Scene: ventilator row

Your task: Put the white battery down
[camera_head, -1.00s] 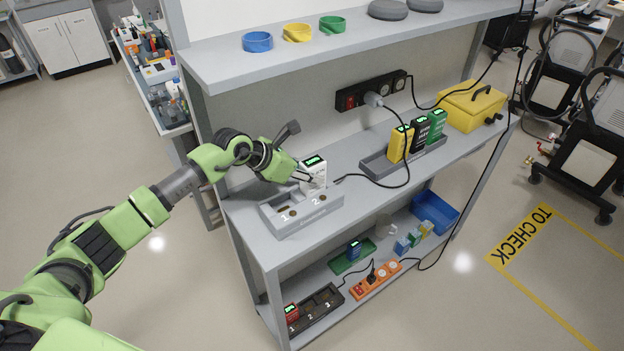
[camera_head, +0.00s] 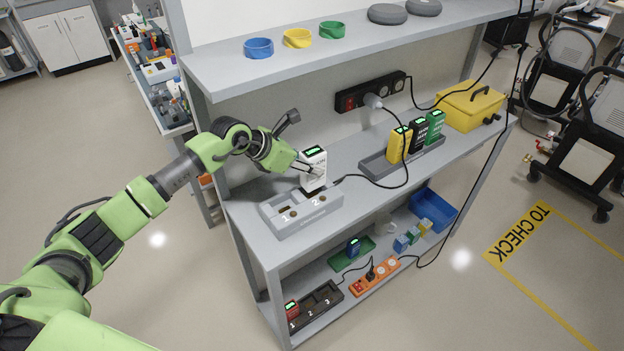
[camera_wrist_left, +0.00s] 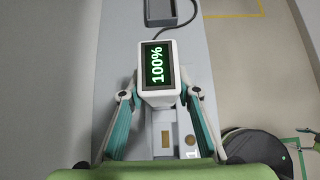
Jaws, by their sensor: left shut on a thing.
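The white battery (camera_head: 314,172) stands upright with a lit green display on top; it reads 100% in the left wrist view (camera_wrist_left: 158,66). My left gripper (camera_head: 308,168) is shut on it, one finger on each side. Below it is the grey two-slot charger (camera_head: 302,214), marked 1 and 2. The battery's lower end is at the charger's back edge, near the slot 2 side. I cannot tell whether it touches the charger or the shelf. Both marked slots show bare contacts in the head view.
A grey charger (camera_head: 374,167) with yellow, black and green batteries stands to the right, beside a yellow box (camera_head: 470,107). A black cable (camera_head: 385,184) runs across the shelf. An upper shelf (camera_head: 350,44) overhangs. The lower shelf holds chargers and a blue bin (camera_head: 436,209).

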